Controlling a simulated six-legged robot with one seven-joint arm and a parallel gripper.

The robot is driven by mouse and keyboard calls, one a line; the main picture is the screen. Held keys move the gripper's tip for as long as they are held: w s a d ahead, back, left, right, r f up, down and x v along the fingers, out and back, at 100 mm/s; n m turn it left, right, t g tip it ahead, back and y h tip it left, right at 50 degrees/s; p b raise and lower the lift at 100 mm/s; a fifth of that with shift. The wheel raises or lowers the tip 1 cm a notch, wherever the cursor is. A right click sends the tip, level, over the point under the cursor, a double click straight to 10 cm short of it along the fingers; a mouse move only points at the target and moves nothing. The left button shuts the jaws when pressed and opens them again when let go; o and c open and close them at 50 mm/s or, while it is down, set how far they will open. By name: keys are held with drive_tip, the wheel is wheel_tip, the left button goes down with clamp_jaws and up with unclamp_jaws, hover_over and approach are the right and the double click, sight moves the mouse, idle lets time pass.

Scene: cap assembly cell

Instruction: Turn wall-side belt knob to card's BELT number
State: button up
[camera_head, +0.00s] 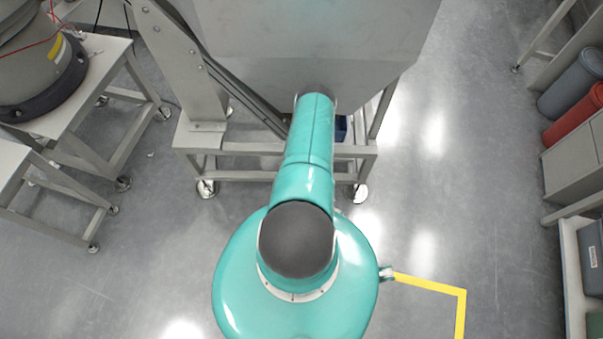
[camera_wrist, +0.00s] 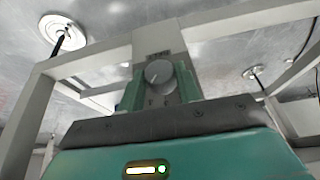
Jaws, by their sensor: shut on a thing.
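A round grey knob (camera_wrist: 158,72) with a pale pointer line sits on a grey post or panel (camera_wrist: 158,38) in the wrist view. The line looks tilted up to the right. Small lettering above the knob and marks beside it are too small to read. My gripper (camera_wrist: 160,82) has its green fingers on both sides of the knob and is shut on it. In the head view my arm reaches forward to the machine, and the gripper and knob are hidden. No card with a BELT number can be made out.
A large metal hopper (camera_head: 310,50) on a wheeled frame (camera_head: 235,150) stands ahead. A bench (camera_head: 90,85) with a round grey machine (camera_head: 35,60) is at left. Shelving with grey and red bins (camera_head: 575,115) lines the right. Floor is clear between hopper and shelving.

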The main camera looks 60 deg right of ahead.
drive_tip(key=shift+s+t, duration=0.1)
drive_tip(key=shift+t, duration=0.2)
drive_tip(key=o, duration=1)
drive_tip(key=shift+r, duration=0.1)
drive_tip(key=v, duration=1.3)
drive_tip(key=shift+r, duration=0.35)
drive_tip(key=shift+s, duration=0.1)
